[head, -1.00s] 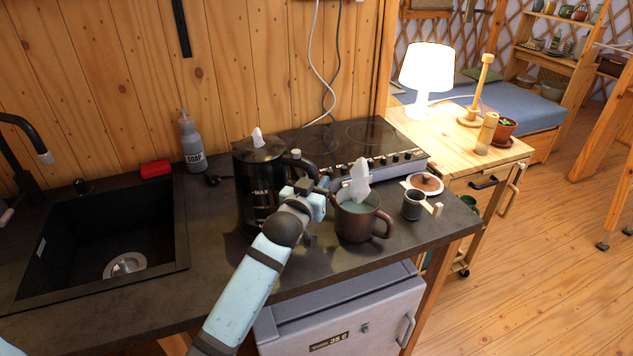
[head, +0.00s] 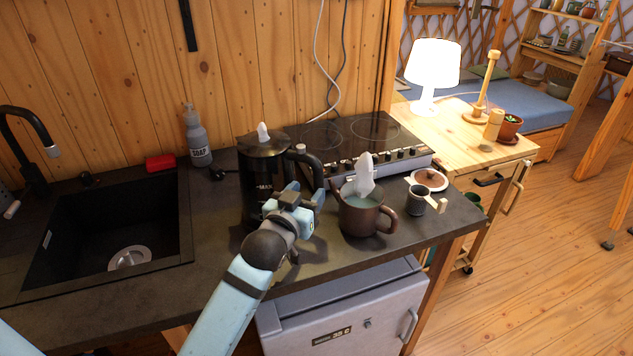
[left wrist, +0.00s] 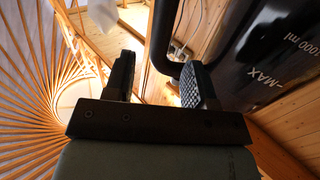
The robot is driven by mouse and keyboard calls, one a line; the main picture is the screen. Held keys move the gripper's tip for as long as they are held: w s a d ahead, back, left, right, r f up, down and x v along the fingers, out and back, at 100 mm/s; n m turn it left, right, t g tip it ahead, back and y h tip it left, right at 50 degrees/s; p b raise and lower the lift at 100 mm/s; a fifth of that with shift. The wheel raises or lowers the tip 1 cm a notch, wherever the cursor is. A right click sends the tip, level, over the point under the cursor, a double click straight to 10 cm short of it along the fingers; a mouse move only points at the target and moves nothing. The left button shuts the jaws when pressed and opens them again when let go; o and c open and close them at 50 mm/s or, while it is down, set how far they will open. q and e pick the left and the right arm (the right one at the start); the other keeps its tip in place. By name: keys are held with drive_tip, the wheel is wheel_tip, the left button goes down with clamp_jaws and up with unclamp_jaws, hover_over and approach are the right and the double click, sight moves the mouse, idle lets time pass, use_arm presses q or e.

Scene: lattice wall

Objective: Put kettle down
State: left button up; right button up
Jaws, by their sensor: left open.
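The black kettle (head: 262,178), marked MAX and with a pale knob on its lid, stands upright on the dark counter (head: 225,250). Its black handle (head: 311,163) is on its right side. My left gripper (head: 300,203) is in front of the kettle, low by the handle. In the left wrist view my left gripper (left wrist: 160,82) is open, with one finger on each side of the lower handle as seen there. The kettle body (left wrist: 275,55) is at the right. I cannot tell whether a finger touches the handle. My right gripper is not in view.
A hob (head: 345,140) is behind, a sink (head: 110,235) left.

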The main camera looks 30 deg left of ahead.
use_arm(q)
drive_tip(key=s, duration=0.4)
drive_tip(key=shift+d, duration=0.15)
drive_tip(key=s+d+f+m+g+h+p, duration=0.2)
drive_tip(key=s+d+f+p, duration=0.3)
drive_tip(key=s+f, duration=0.4)
drive_tip(key=s+d+f+m+g+h+p, duration=0.2)
drive_tip(key=s+d+f+g+p, duration=0.3)
drive_tip(key=s+f, duration=0.4)
drive_tip(key=shift+s+f+h+p, duration=0.3)
drive_tip(key=shift+s+h+p, duration=0.1)
drive_tip(key=shift+s+p, duration=0.2)
